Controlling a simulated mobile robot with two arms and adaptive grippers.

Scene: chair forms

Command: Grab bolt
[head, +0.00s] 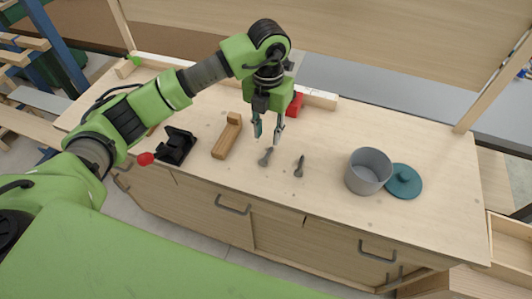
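My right gripper is not in view.
A grey pot (368,172) and a teal lid (404,181) are to the right. A wooden L-shaped block (228,137), a black device (177,146) and a red knob (146,159) are to the left. A red block (295,105) is behind my gripper. The worktop's far right is clear.

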